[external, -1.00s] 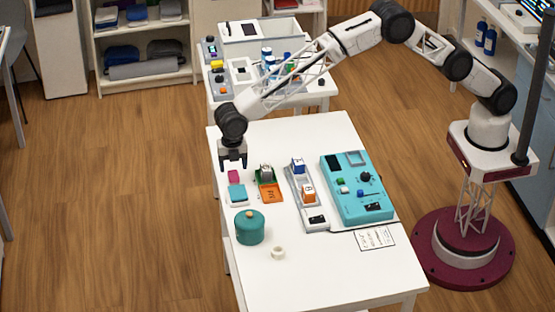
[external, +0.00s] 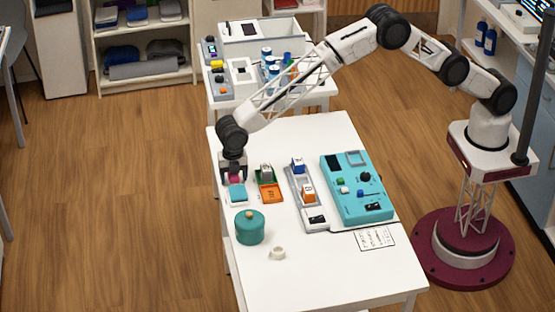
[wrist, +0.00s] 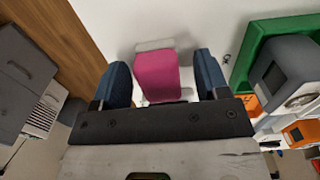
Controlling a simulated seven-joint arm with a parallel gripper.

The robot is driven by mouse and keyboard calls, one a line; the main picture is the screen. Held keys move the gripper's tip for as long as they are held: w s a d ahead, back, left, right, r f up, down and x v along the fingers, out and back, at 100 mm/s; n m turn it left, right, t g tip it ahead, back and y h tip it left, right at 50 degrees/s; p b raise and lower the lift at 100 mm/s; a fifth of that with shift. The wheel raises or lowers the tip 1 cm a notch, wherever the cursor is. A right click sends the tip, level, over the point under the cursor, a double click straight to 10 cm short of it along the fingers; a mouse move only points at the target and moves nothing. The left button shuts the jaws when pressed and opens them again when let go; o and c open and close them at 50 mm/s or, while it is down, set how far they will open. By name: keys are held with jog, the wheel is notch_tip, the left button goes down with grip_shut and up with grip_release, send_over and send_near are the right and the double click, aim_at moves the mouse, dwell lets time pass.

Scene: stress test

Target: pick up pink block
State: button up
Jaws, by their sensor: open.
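The pink block (wrist: 156,76) lies between the two dark blue fingers of my gripper (wrist: 162,84) in the wrist view, with a visible gap on each side. My gripper is open and pointed down around the block. In the external view the gripper (external: 234,177) is low over the table's left side, and only part of the pink block (external: 235,179) shows between its fingers.
A teal block (external: 238,194) lies just in front of the gripper. Green and orange trays with a grey block (external: 266,170) stand to the right. A teal lidded pot (external: 250,228) and a white ring (external: 278,253) stand nearer the front. The white table (external: 340,275) is clear at the front right.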

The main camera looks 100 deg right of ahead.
jog(key=c, duration=1)
jog(key=shift+r, duration=5.05)
jog(key=shift+o, duration=1)
jog(key=shift+c, duration=0.6)
jog(key=a, duration=0.9)
